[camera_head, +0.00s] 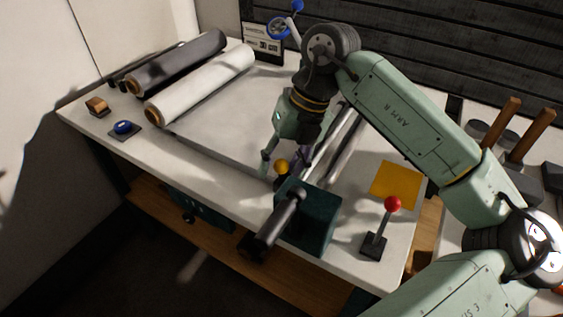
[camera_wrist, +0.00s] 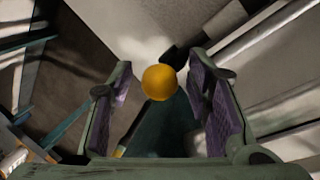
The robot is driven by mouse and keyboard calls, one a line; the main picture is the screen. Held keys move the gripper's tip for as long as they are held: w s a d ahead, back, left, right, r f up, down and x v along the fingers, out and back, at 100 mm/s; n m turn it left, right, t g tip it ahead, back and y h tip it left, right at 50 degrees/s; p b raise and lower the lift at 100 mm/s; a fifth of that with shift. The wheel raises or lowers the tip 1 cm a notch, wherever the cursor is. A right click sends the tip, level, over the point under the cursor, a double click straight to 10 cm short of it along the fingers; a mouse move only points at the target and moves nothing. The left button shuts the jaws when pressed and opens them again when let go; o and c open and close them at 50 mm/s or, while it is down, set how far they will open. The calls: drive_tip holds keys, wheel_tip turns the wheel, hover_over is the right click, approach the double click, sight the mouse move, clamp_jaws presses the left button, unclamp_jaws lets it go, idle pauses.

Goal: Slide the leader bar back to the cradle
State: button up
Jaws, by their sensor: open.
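A yellow ball knob (camera_head: 281,167) sits near the front edge of the worktop, beside a dark green block; it also shows in the wrist view (camera_wrist: 159,82). It looks like the handle of the leader bar, but the bar itself is mostly hidden, and I cannot tell it apart from the metal rails. My gripper (camera_head: 284,158) is open above the knob. In the wrist view my gripper's purple-padded fingers (camera_wrist: 163,75) stand on both sides of the knob with gaps, so nothing is held. I cannot make out the cradle for certain.
A white roll (camera_head: 200,86) and a grey roll (camera_head: 177,63) lie at the back left. Long metal rails (camera_head: 346,140) run beside my gripper. The dark green block (camera_head: 318,218) carries a black cylinder. A red-knobbed lever (camera_head: 393,204), yellow pad (camera_head: 396,184) and blue button (camera_head: 123,127) stand on the worktop.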

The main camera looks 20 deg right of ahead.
clamp_jaws()
idle(0.5)
idle(0.3)
